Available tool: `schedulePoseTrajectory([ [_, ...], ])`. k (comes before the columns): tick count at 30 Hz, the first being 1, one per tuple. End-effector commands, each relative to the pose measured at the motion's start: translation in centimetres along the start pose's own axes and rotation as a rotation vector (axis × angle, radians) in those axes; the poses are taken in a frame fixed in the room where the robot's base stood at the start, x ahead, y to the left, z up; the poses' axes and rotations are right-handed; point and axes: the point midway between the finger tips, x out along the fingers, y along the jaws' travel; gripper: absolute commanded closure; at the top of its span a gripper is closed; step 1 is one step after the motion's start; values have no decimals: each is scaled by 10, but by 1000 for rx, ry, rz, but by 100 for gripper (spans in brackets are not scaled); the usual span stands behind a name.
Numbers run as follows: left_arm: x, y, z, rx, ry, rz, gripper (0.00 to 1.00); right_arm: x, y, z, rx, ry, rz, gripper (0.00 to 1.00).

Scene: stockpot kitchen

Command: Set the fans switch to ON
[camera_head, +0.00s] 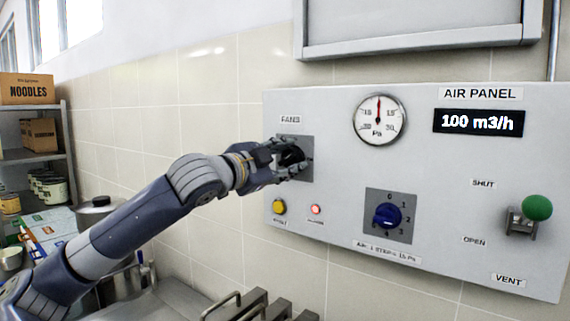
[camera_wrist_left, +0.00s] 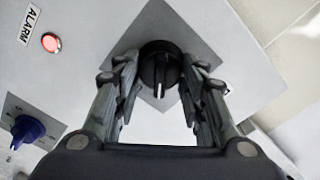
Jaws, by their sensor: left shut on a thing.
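The fans switch is a black round knob with a pale pointer line, set on a dark grey square plate under the FANS label (camera_head: 290,119) on the air panel (camera_head: 335,170). The knob (camera_wrist_left: 161,72) shows in the left wrist view between the fingers of my left gripper (camera_wrist_left: 160,75). In the head view my left gripper (camera_head: 288,158) is at the plate and hides most of the knob. Its fingers are shut on the knob's sides. The plate's position markings are hidden or unreadable. My right gripper is not in view.
A blue rotary dial (camera_head: 387,216), a red lit lamp (camera_head: 316,210), a yellow button (camera_head: 279,207) and a green-knobbed vent lever (camera_head: 537,208) are on the same panel. The display (camera_head: 478,122) reads 100 m3/h. A shelf (camera_head: 35,155) with boxes stands at left.

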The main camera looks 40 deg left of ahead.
Motion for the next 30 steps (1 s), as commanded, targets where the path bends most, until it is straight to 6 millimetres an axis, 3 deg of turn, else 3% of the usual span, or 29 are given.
schedulePoseTrajectory([
  [15,0,2,1,459,-1,-1,86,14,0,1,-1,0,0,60],
  [30,0,3,1,663,0,0,86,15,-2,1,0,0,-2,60],
])
